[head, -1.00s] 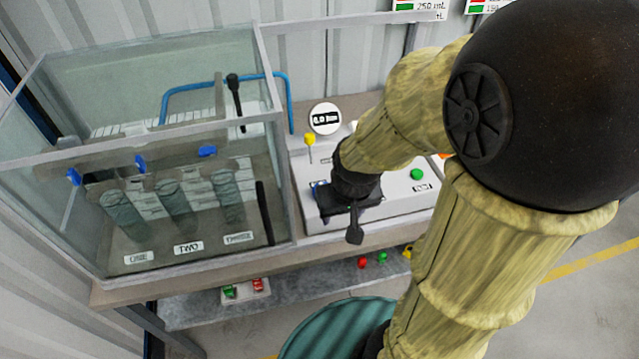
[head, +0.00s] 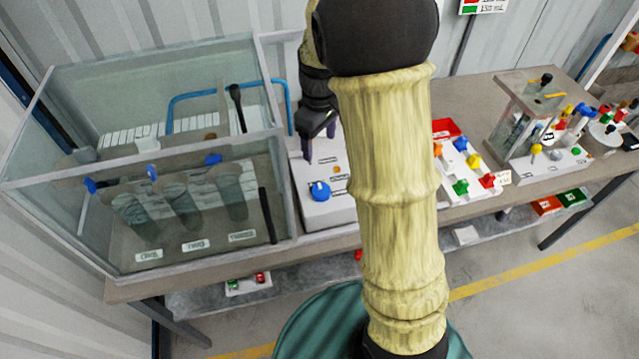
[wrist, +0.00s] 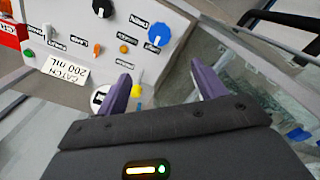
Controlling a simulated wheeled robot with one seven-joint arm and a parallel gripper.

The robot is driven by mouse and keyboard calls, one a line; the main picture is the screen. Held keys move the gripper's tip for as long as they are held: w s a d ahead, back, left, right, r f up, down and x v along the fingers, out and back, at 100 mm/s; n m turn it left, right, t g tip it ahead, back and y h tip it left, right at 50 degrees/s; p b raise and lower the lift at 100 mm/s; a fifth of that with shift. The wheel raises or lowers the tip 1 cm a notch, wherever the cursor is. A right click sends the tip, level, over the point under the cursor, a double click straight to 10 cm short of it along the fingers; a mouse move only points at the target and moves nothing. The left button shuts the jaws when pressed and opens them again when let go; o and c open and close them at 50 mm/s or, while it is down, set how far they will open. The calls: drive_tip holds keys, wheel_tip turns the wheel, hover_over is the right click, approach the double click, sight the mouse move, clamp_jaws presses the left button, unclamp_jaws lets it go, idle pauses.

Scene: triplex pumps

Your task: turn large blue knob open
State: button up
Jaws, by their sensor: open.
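The large blue knob (head: 320,190) sits on the sloping front of the white control panel (head: 325,212), right of the glass tank. In the wrist view the knob (wrist: 158,37) is round with a white pointer mark, and nothing touches it. My gripper (head: 317,138) is over the back of the panel, behind and above the knob. In the wrist view its two purple fingers (wrist: 164,84) are apart with nothing held between them. My arm hides the right part of the panel in the head view.
The glass tank (head: 190,215) with three labelled tubes stands close at the left. A blue pipe (head: 200,97) runs behind it. Other coloured-knob panels (head: 460,165) stand right.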

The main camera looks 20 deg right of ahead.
sight(319, 189)
wheel_tip(319, 189, down, 17)
drive_tip(key=p, duration=0.3)
drive_tip(key=shift+f, duration=0.2)
drive_tip(key=shift+c, duration=0.2)
drive_tip(key=c, duration=0.9)
